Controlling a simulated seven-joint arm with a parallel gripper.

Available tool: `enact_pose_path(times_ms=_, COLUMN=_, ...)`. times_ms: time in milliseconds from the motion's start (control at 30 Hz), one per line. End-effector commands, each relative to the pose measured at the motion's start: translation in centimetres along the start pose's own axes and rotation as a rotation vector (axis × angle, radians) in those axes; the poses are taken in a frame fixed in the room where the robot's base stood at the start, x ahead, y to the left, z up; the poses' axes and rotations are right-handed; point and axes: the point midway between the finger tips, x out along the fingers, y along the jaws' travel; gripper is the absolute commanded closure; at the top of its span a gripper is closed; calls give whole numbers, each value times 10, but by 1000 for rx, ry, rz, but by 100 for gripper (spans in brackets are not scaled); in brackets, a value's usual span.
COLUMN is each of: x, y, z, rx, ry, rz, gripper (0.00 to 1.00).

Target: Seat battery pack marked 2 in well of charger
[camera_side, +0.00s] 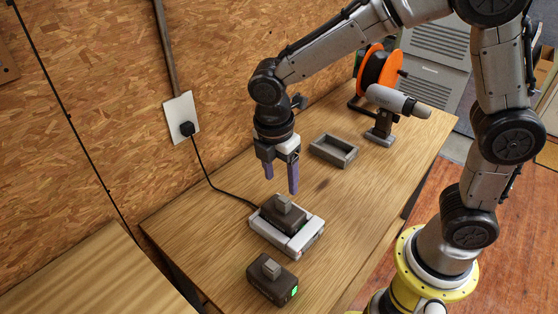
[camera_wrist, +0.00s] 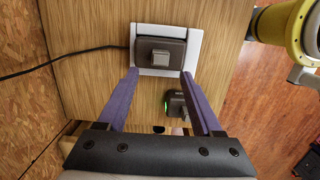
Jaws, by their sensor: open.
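The white charger (camera_side: 306,240) lies on the bench with its cord at the back; it also shows in the wrist view (camera_wrist: 195,48). A dark battery pack (camera_side: 279,217) with a grey top block sits in the charger; it fills most of the wrist view's charger (camera_wrist: 145,46). I cannot tell if it is fully down. A second dark pack (camera_side: 268,284) with a green light stands on bare wood in front of the charger, also in the wrist view (camera_wrist: 177,104). No number is readable on either. My gripper (camera_side: 280,182), purple-fingered, is open and empty above the charger's pack (camera_wrist: 160,74).
A grey open tray (camera_side: 345,158) lies behind and right of the charger. A grey tool on a stand (camera_side: 381,125) and an orange cable reel (camera_side: 372,68) stand farther back. The charger's cord (camera_side: 212,181) runs to a wall outlet (camera_side: 180,115). Bench right of the charger is clear.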

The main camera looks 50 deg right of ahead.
Motion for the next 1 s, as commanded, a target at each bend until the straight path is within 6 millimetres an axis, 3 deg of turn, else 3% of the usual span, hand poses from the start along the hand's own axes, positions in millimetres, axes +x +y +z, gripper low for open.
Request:
enact_pose_path(times_ms=200, x=-36, y=0, z=0, rx=-1, ry=0, rz=2, gripper=33)
enact_pose_path(times_ms=600, x=-56, y=-4, z=7, rx=48, ry=11, rz=13, gripper=33)
enact_pose_path(times_ms=767, x=-78, y=-29, z=40, rx=319, ry=72, rz=80, gripper=33)
enact_pose_path(times_ms=1000, x=-101, y=-99, z=96, rx=947, ry=246, rz=206, gripper=33)
